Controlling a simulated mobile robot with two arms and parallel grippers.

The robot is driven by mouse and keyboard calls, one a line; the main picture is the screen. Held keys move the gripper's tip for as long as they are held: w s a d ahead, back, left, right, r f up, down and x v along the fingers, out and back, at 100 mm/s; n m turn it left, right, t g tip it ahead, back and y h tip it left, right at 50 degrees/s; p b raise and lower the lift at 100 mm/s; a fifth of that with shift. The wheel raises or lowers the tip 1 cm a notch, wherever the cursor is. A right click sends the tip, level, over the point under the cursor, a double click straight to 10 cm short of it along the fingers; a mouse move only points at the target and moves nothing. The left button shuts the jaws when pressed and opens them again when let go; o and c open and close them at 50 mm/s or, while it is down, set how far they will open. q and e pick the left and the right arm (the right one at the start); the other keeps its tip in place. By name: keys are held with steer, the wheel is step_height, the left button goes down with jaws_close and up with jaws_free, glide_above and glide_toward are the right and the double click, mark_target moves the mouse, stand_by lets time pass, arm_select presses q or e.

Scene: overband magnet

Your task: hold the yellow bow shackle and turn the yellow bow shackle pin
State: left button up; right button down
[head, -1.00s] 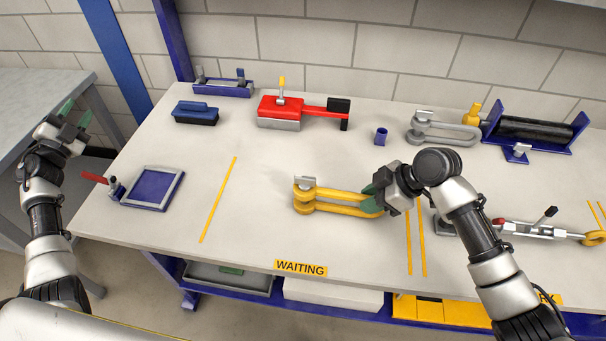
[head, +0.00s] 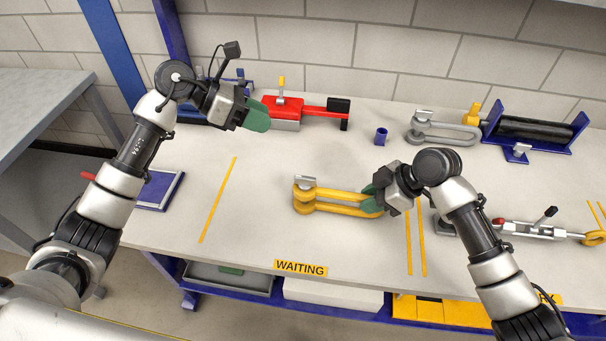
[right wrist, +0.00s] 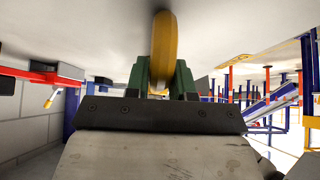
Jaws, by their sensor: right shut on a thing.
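The yellow bow shackle (head: 335,205) lies on the bench in the middle, its bow end to the right. Its pin (head: 305,184), with a grey flat head on top, is at the left end. My right gripper (head: 373,199) is shut on the bow; the right wrist view also shows the yellow bow (right wrist: 163,50) between the green fingers. My left gripper (head: 257,115) is in the air up and left of the shackle, in front of the red tool. Its fingers are seen from the side, so their gap is hard to judge.
A red magnet tool (head: 283,106) stands at the back, with a small blue cup (head: 381,136) right of it. A grey shackle (head: 440,131) and a blue roller frame (head: 535,128) are back right. A turnbuckle-like tool (head: 530,228) lies right. The bench left of the shackle is clear.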

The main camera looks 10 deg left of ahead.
mark_target(306, 177)
arm_select(q)
steer(key=shift+s+d+f+m+g+y, duration=0.5)
steer(key=shift+s+d+f+m, duration=0.35)
steer(key=shift+d+f, duration=0.9)
steer(key=shift+s+d+f+m+g+y, duration=0.6)
steer(key=shift+d+f+m, duration=0.5)
steer(key=shift+d+f, duration=0.65)
steer(key=shift+s+d+f+m+g+y, duration=0.3)
steer(key=shift+s+d+f+m+y, duration=0.45)
steer(key=shift+d+f, duration=1)
steer(key=shift+s+a+f, duration=0.1)
steer(key=shift+a+f, duration=0.05)
steer(key=shift+a, duration=0.05)
jaws_close()
